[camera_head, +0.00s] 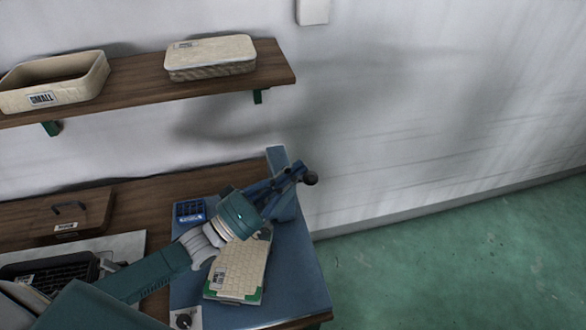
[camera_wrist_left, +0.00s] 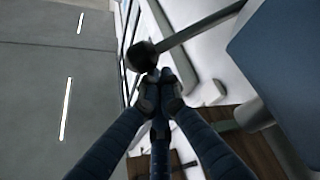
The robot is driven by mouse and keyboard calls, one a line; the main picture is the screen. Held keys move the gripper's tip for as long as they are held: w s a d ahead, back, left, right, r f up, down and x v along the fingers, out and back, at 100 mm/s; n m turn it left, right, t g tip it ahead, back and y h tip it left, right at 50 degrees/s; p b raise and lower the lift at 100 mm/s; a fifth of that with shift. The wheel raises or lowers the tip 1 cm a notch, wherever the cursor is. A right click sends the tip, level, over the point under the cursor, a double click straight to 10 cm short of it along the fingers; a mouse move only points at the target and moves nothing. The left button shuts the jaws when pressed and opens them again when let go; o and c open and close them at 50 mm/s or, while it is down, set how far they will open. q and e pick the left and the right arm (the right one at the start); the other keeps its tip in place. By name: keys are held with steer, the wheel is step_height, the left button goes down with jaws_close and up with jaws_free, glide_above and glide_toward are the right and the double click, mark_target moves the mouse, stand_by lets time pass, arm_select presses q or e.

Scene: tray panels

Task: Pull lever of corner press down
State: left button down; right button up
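The corner press (camera_head: 279,158) is a blue-grey upright at the back of a blue base plate (camera_head: 295,265). Its lever ends in a black ball knob (camera_head: 311,178); in the left wrist view the knob (camera_wrist_left: 140,56) is just past my fingertips, with the grey lever rod (camera_wrist_left: 200,28) running to the upper right. My left gripper (camera_head: 297,170) reaches over the base from the left. Its dark blue fingers (camera_wrist_left: 160,92) are drawn together close to the knob; contact is unclear. The arm partly hides the press. My right gripper is not in view.
A cream panel with green edges (camera_head: 240,268) lies on the base beneath my arm. A small blue bin (camera_head: 190,210) stands beside it. A wooden shelf (camera_head: 140,88) above holds a tray marked SMALL (camera_head: 40,98) and a cream case (camera_head: 210,57). Open floor (camera_head: 450,265) lies right.

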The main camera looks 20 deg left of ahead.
arm_select(q)
steer(key=s+d+f+m+g+h+b, duration=0.1)
steer(key=s+d+f+m+h+b, duration=0.2)
steer(key=f+m+b, duration=0.4)
steer(key=shift+s+m+g+h+b, duration=0.35)
steer(key=shift+s+h+b, duration=0.3)
steer(key=shift+b, duration=0.6)
steer(key=shift+a+f, duration=0.1)
